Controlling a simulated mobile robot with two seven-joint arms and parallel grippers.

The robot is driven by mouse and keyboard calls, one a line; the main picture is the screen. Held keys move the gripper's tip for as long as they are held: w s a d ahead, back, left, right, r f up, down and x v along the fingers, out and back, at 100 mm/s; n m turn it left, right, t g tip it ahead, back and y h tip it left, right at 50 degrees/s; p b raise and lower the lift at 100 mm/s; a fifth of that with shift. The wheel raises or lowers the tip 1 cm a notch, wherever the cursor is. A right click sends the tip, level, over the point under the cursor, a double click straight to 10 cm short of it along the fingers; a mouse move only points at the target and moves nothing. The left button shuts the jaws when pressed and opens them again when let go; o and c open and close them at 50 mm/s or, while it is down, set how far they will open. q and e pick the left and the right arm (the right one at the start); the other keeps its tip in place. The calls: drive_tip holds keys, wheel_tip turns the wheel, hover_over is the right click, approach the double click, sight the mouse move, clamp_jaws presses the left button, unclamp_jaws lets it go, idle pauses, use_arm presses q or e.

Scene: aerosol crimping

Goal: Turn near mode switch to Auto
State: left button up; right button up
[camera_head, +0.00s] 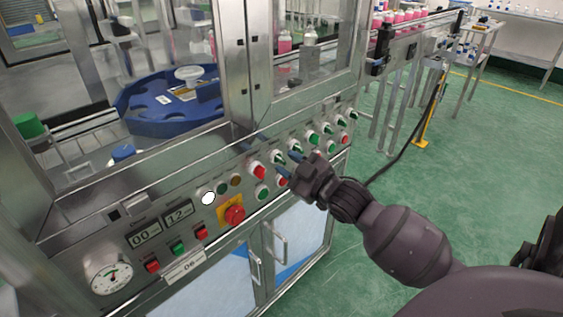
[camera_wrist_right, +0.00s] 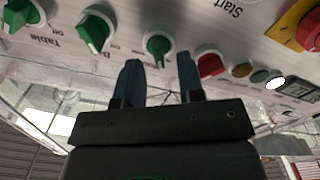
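A row of rotary switches sits on the slanted metal control panel (camera_head: 190,182). The green switch (camera_wrist_right: 158,46) next to a red one is directly ahead of my right gripper (camera_wrist_right: 159,64), about midway between its two fingertips. This green switch also shows in the head view (camera_head: 278,157). My right gripper (camera_head: 284,161) is open, its blue fingers apart and pointing at the panel. I cannot tell whether they touch the switch. Which switch is the mode switch cannot be read. My left gripper is not in view.
The red switch (camera_wrist_right: 210,65) and another green switch (camera_wrist_right: 95,31) flank that switch closely. A red emergency button (camera_head: 234,215) on yellow and a gauge (camera_head: 111,278) are further left. A blue turntable (camera_head: 150,108) stands behind the panel. Green floor (camera_head: 470,190) is open at right.

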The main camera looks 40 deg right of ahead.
drive_tip(key=shift+w+a, duration=0.1)
drive_tip(key=shift+w, duration=0.95)
clamp_jaws()
